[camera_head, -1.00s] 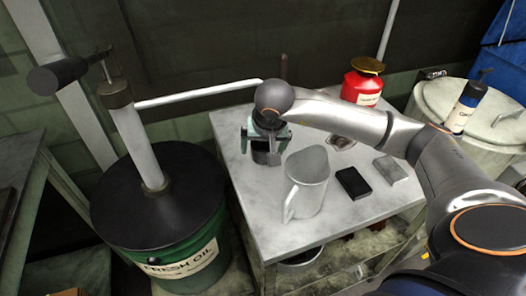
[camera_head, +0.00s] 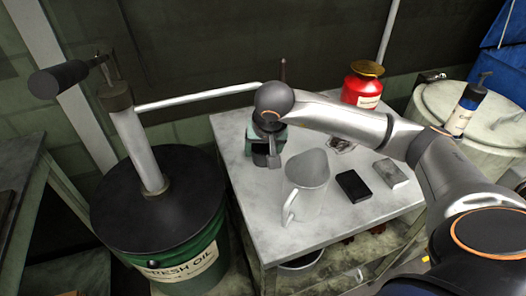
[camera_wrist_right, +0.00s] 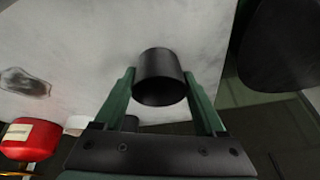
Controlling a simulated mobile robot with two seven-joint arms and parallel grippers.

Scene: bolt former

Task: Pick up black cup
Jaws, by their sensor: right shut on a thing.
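The black cup (camera_wrist_right: 160,66) sits between the two green fingers of my right gripper (camera_wrist_right: 160,88) in the right wrist view, and the gripper is shut on it. In the head view, my right gripper (camera_head: 267,150) is at the back left of the grey table (camera_head: 235,130). Only a dark part of the cup (camera_head: 259,159) shows there, below the gripper and partly hidden by it. I cannot tell whether the cup touches the tabletop. My left gripper is not in view.
A red can (camera_head: 362,88) is at the back. A green oil drum (camera_head: 190,259) with a pump stands left.

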